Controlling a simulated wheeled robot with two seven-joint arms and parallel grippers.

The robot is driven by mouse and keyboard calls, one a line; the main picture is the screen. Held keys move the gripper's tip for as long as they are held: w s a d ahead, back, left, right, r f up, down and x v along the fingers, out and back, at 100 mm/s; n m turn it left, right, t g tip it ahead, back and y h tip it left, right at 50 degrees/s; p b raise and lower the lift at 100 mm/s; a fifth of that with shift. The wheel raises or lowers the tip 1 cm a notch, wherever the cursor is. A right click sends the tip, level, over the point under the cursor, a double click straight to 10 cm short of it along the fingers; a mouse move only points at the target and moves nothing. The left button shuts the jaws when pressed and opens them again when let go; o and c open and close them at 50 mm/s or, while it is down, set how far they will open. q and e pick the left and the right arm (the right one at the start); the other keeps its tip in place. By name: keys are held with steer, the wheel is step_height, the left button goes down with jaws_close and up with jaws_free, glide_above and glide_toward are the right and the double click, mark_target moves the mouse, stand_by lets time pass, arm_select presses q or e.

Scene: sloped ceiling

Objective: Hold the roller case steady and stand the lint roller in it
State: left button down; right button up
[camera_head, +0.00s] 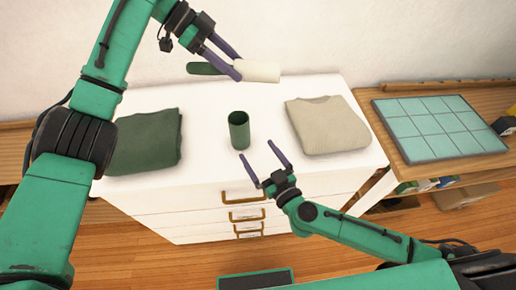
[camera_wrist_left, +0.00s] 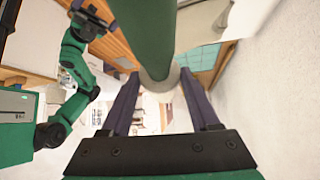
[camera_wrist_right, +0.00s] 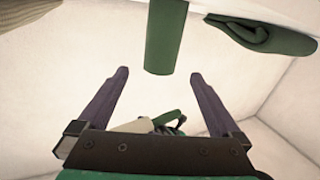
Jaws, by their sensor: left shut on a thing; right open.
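The roller case (camera_head: 239,134) is a dark green open cup standing upright on the white dresser top; it also shows in the right wrist view (camera_wrist_right: 165,38). My right gripper (camera_head: 256,150) is open and empty at the dresser's front edge, its fingers pointing toward the case and apart from it. The lint roller has a green handle (camera_head: 204,69) and a white roll (camera_head: 259,72). My left gripper (camera_head: 238,66) is shut on it, holding it roughly level above the back of the dresser. The left wrist view shows the handle (camera_wrist_left: 150,35) close up.
A folded dark green garment (camera_head: 147,141) lies left of the case, and a folded beige sweater (camera_head: 325,124) lies right. A wooden table (camera_head: 415,178) with a teal gridded panel (camera_head: 440,127) stands to the right. The wall is close behind the dresser (camera_head: 200,185).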

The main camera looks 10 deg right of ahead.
mark_target(243, 128)
arm_select(q)
steer(key=shift+s, duration=0.15)
arm_select(e)
steer(key=shift+m, duration=0.3)
steer(key=x, duration=0.4)
steer(key=r+x, duration=0.1)
steer(key=x, duration=0.3)
steer(key=r+x, duration=0.1)
steer(key=x, duration=0.3)
steer(key=shift+w+a, duration=0.25)
steer(key=c, duration=1.3)
steer(key=shift+f, duration=0.1)
arm_select(q)
step_height(243, 128, down, 13)
steer(key=shift+c, duration=0.2)
jaws_free()
steer(key=shift+r, duration=0.1)
